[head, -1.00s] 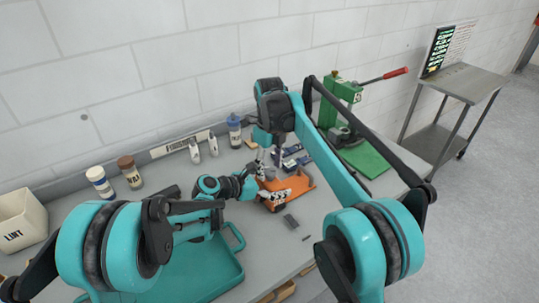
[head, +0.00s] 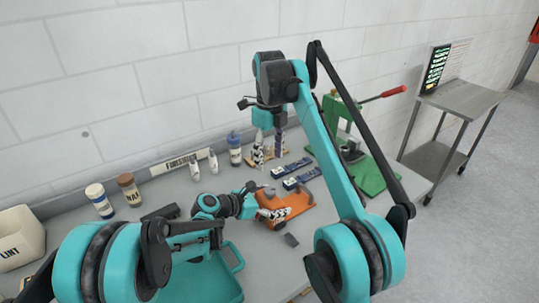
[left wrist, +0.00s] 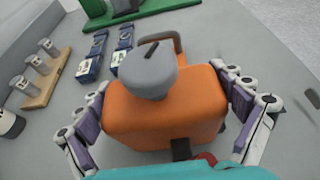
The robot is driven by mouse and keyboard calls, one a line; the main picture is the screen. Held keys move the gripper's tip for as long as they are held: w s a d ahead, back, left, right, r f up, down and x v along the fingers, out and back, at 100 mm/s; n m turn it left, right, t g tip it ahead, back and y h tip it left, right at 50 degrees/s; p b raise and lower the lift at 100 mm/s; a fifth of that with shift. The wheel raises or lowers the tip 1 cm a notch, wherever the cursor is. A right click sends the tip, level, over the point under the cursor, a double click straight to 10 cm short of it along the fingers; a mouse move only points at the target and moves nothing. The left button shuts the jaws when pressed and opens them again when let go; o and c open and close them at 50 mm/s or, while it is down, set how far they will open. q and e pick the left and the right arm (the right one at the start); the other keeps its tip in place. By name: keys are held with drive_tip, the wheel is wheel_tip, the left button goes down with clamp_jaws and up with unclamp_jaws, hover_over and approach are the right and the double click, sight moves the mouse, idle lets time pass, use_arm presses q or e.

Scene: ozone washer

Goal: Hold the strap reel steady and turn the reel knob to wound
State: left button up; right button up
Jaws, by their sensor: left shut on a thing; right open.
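The strap reel is an orange body (head: 294,207) on the bench, also large in the left wrist view (left wrist: 165,120). Its grey round reel knob (left wrist: 148,72) has a dark mark on top, and a grey-brown handle loops behind it. My left gripper (head: 272,214) is shut on the reel, with fingers along both sides of the body in the left wrist view (left wrist: 168,122). My right gripper (head: 268,160) is open and empty, beyond the reel and apart from it. No wound label is readable.
A wooden stand with grey cylinders (left wrist: 40,95) and blue strap-like pieces (left wrist: 88,65) lie beyond the reel. A green press (head: 340,125) with a red-tipped lever stands at the right. Bottles (head: 131,190) and a lint bin (head: 20,238) line the left side. A small dark block (head: 291,240) lies in front.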

use_arm(q)
drive_tip(key=o, duration=1.2)
drive_tip(key=shift+s+a, duration=0.1)
